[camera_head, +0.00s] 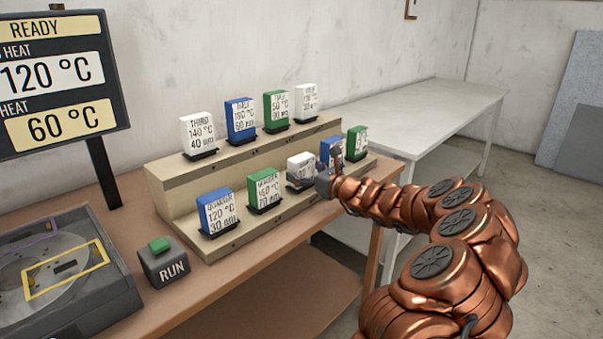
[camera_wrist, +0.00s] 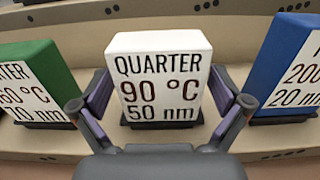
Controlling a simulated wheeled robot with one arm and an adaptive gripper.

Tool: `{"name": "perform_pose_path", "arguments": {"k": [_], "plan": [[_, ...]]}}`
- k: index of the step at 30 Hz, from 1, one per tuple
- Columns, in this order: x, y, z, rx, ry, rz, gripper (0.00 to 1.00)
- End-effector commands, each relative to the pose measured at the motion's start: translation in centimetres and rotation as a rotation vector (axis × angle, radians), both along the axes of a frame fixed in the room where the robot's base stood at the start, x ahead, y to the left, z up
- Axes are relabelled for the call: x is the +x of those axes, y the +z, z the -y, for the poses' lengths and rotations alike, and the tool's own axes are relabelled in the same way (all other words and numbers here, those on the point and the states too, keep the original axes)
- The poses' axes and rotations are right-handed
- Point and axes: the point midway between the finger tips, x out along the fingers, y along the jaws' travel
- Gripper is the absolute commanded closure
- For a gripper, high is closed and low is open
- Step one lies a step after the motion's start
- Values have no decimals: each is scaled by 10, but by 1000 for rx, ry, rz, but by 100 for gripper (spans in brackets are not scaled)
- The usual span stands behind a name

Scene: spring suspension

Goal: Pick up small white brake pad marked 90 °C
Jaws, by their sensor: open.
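The white brake pad (camera_wrist: 158,75) stands upright in its dark holder on the front step of the stand. Its label in the wrist view reads "QUARTER 90 °C 50 nm". In the head view the pad (camera_head: 301,167) is partly hidden by my gripper (camera_head: 305,184). In the wrist view my gripper (camera_wrist: 160,108) is open, with one finger at each side of the pad's lower part. I cannot tell whether the fingers touch it.
A green pad (camera_wrist: 35,75) stands to the left and a blue pad (camera_wrist: 290,65) to the right, both close to my fingers. More pads, including a white one (camera_head: 199,134) marked 140 °C, stand on the upper step (camera_head: 236,143). A RUN button box (camera_head: 163,263) is at the left.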

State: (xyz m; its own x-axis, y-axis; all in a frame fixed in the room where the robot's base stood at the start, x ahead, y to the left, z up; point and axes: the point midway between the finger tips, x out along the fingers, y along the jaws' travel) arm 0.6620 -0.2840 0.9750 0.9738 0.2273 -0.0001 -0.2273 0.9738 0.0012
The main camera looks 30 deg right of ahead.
Motion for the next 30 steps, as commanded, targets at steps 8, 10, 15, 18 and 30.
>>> {"name": "perform_pose_path", "arguments": {"k": [8, 10, 15, 18, 30], "plan": [[7, 0, -2, -2, 0, 1, 0], [7, 0, -1, -1, 0, 0, 0], [7, 0, -1, -1, -1, 0, 16], [7, 0, -1, -1, -1, 0, 26], [7, 0, -1, -1, -1, 0, 68]]}}
